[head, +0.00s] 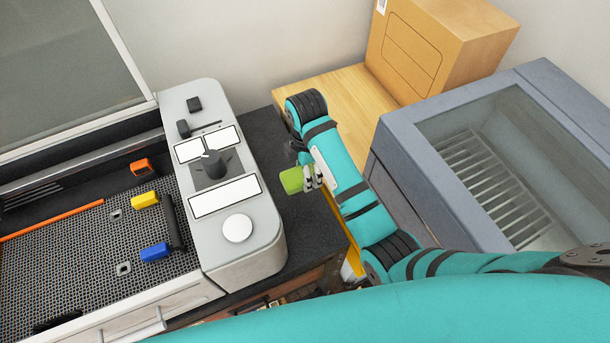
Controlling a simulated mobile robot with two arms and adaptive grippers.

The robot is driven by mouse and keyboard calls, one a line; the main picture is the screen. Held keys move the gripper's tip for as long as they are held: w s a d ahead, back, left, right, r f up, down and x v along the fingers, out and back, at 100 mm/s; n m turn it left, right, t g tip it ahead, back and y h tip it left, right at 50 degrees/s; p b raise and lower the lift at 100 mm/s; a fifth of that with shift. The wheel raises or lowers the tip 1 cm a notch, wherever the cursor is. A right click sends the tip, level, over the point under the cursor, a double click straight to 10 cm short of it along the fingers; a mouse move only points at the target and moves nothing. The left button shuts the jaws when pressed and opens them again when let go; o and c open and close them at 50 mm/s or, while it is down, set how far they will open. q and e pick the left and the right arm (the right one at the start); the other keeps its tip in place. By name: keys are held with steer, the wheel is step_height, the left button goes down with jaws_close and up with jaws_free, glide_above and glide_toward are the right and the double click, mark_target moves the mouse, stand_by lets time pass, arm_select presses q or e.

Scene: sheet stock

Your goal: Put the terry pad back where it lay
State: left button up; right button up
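A small lime-green piece (292,180), which looks like the terry pad, is at the fingertips of my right gripper (309,178). The gripper's dark fingers appear closed on the pad's right end, and they hide that end. The pad shows over the dark counter (300,218), just right of the grey control panel. Whether it touches the counter is hard to tell. My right arm reaches in from the lower right and bends back toward the panel. My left gripper is not in view.
The grey control panel (262,245) with a dark knob stands close left. Beyond it, a honeycomb bed (75,255) holds a yellow block (145,200), a blue block (154,252) and an orange piece (140,167). A grey glass-topped bin (405,150) stands right, a cardboard box (440,50) behind.

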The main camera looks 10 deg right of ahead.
mark_target(304, 199)
steer(key=f, duration=0.1)
steer(key=s+f, duration=0.1)
steer(key=shift+a+f+p, duration=0.35)
steer(key=f, duration=0.2)
steer(key=shift+a+f, duration=0.3)
steer(key=shift+f, duration=0.1)
steer(key=f, duration=0.1)
steer(key=f+p, duration=0.1)
steer(key=shift+w+d+f, duration=0.1)
steer(key=shift+d+f, duration=0.1)
steer(key=shift+f, duration=0.6)
steer(key=o, duration=0.6)
steer(key=shift+o, duration=2.3)
steer(key=shift+r, duration=0.2)
step_height(304, 199, up, 10)
steer(key=shift+r+b, duration=0.15)
steer(key=shift+b, duration=1.1)
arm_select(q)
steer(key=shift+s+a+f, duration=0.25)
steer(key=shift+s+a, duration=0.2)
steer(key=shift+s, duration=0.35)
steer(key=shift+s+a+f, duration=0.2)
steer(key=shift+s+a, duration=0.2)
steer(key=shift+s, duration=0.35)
arm_select(e)
steer(key=shift+r, duration=0.7)
steer(key=shift+f, duration=0.1)
